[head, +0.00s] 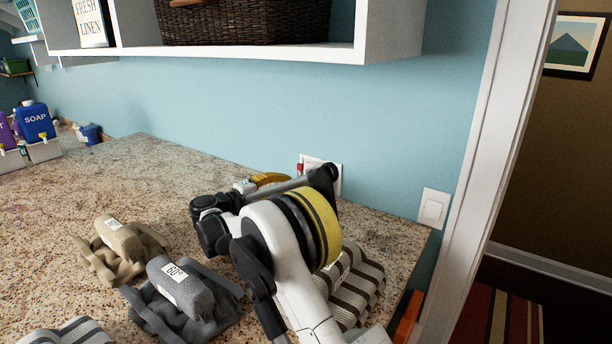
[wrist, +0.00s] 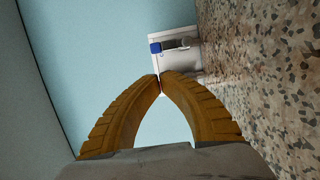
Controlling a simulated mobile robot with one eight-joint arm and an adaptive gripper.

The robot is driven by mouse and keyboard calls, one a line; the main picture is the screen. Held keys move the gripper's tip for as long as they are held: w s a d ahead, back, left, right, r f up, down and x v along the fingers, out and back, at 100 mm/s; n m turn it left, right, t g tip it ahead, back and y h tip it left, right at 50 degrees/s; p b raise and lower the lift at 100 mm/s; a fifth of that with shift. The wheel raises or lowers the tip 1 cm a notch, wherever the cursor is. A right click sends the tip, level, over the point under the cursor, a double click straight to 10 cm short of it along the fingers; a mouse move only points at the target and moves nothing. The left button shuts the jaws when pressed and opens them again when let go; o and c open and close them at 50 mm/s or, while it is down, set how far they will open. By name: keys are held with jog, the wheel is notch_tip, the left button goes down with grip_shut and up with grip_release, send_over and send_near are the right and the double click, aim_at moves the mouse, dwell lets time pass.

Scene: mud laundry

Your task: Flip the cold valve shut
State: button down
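A white wall box (head: 336,172) is set in the blue wall just above the counter, largely behind my arm in the head view. It also shows in the wrist view (wrist: 190,64), with a blue valve handle (wrist: 155,48) on a grey metal fitting (wrist: 178,44). A small red part (head: 300,168) shows at the box's left edge. My gripper (wrist: 160,76) has yellow ribbed fingers with the tips together, just short of the box and beside the blue handle. A red sliver shows by the tips; I cannot tell if they touch it. In the head view the fingers (head: 270,179) are partly hidden.
The speckled counter (head: 150,165) holds folded towels: tan (head: 118,240), grey (head: 185,295) and striped (head: 355,285). A white shelf (head: 270,54) with a dark basket hangs above. Soap bottles (head: 36,120) stand far left. A light switch (head: 433,208) is right.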

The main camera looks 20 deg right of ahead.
aim_at(323, 173)
jog(key=b+x, duration=0.1)
jog(key=x, duration=0.9)
jog(key=shift+w+a+b, duration=0.1)
jog(key=shift+w+b, duration=0.05)
jog(key=shift+b, duration=0.2)
jog(key=shift+s+d+r+m+p, duration=0.25)
jog(key=shift+s+m, duration=0.2)
jog(key=shift+m, duration=0.45)
jog(key=shift+s+d+r+m+y+p, duration=0.15)
jog(key=shift+s+d+m+y+p, duration=0.15)
jog(key=shift+s+m+y, duration=0.35)
jog(key=m, duration=0.1)
jog(key=s+d+m, duration=0.1)
jog(key=m, duration=0.1)
jog(key=shift+s+d+m+y+p, duration=0.15)
jog(key=shift+s+m+y+p, duration=0.1)
jog(key=shift+p, duration=0.05)
jog(key=s+m, duration=0.1)
jog(key=s+d+m+t+y, duration=0.1)
jog(key=m, duration=0.1)
jog(key=shift+d+f+m, duration=0.2)
jog(key=shift+f+m, duration=0.1)
jog(key=shift+f, duration=0.1)
jog(key=m, duration=0.1)
jog(key=s+d+f+m+y, duration=0.1)
jog(key=shift+s+f+m+t+b, duration=0.2)
jog(key=shift+s+m+t+b, duration=0.05)
jog(key=shift+m+t+b, duration=0.15)
jog(key=shift+s+f, duration=0.15)
